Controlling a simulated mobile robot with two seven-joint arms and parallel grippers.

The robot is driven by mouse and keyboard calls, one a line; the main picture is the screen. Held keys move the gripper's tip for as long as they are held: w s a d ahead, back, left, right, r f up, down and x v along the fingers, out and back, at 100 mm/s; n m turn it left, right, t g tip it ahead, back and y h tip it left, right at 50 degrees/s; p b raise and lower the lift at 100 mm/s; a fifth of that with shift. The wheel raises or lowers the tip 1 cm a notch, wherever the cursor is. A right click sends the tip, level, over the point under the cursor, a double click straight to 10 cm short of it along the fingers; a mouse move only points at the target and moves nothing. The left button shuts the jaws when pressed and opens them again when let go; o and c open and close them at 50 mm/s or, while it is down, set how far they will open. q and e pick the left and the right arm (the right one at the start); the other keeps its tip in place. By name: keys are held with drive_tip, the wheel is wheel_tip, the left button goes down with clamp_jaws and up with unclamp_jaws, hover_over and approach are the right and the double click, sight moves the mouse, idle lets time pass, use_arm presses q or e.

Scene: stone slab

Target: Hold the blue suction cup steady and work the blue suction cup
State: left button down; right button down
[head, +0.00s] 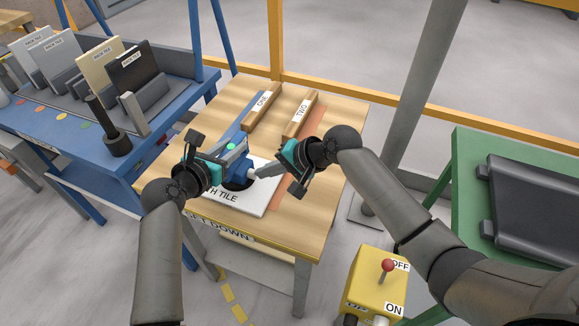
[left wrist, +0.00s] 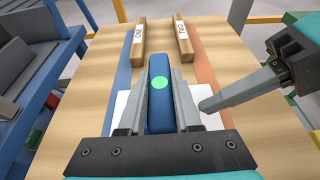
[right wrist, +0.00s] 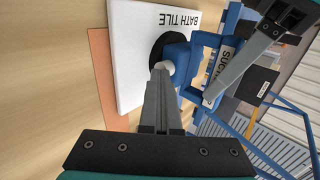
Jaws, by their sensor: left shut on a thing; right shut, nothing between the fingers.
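The blue suction cup (head: 238,172) stands on the white bath tile (head: 262,202) on the wooden table, its black rubber pad against the tile. My left gripper (head: 232,152) is shut on its blue handle, which has a green dot on top; the handle (left wrist: 160,110) sits between the fingers in the left wrist view. My right gripper (head: 260,174) is shut and empty, its fingertips beside the pale knob of the cup. In the right wrist view the fingertips (right wrist: 160,75) are close to the white knob (right wrist: 168,66); I cannot tell whether they touch.
Two wooden bars, marked ONE (head: 262,106) and TWO (head: 301,114), lie at the table's back. A blue rack (head: 178,82) with several upright tiles stands left. A yellow switch box (head: 374,284) is front right, a green bench (head: 470,160) right. The table's left part is clear.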

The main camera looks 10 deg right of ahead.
use_arm(q)
drive_tip(key=shift+d, duration=0.15)
use_arm(e)
drive_tip(key=s+d, duration=0.2)
drive_tip(key=d, duration=0.1)
drive_tip(key=shift+s, duration=0.1)
drive_tip(key=v, duration=0.9)
drive_tip(key=shift+r, duration=0.35)
drive_tip(key=shift+d, duration=0.1)
use_arm(q)
drive_tip(key=c, duration=0.5)
unclamp_jaws()
drive_tip(key=v, duration=1.2)
